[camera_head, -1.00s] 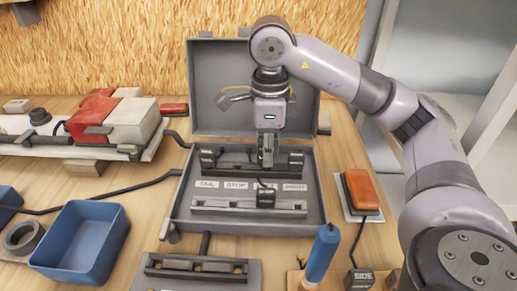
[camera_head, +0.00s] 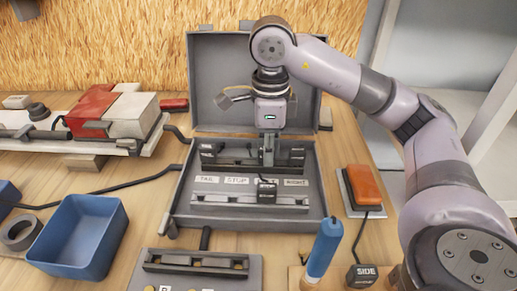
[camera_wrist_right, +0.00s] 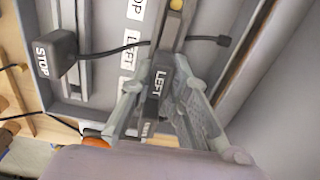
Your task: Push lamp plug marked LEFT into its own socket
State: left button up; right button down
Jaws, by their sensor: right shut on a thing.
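The dark plug marked LEFT (camera_wrist_right: 158,84) is between the fingers of my right gripper (camera_head: 267,160), which also shows in the right wrist view (camera_wrist_right: 158,112). The gripper is shut on it, pointing down over the rear socket rail (camera_head: 235,166) in the open grey case. In the right wrist view the plug is at the rail, close to the white LEFT label (camera_wrist_right: 130,47). Its lower end and the socket are hidden, so I cannot tell whether it is seated. A yellow contact (camera_wrist_right: 176,4) shows farther along the rail. My left gripper is not in view.
The STOP plug (camera_wrist_right: 55,52) sits on the front rail (camera_head: 230,197). The case lid (camera_head: 215,90) stands behind. An orange lamp (camera_head: 363,184) and blue bin (camera_head: 80,237) flank the case.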

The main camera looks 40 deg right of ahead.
jog(key=shift+d+f, duration=0.1)
jog(key=c, duration=1.5)
grip_release()
jog(key=shift+o, duration=0.2)
jog(key=o, duration=0.4)
jog(key=r+p, duration=0.3)
jog(key=shift+d, duration=0.3)
notch_tip(320, 180, up, 4)
jog(key=p, duration=0.4)
jog(key=shift+w+d, duration=0.15)
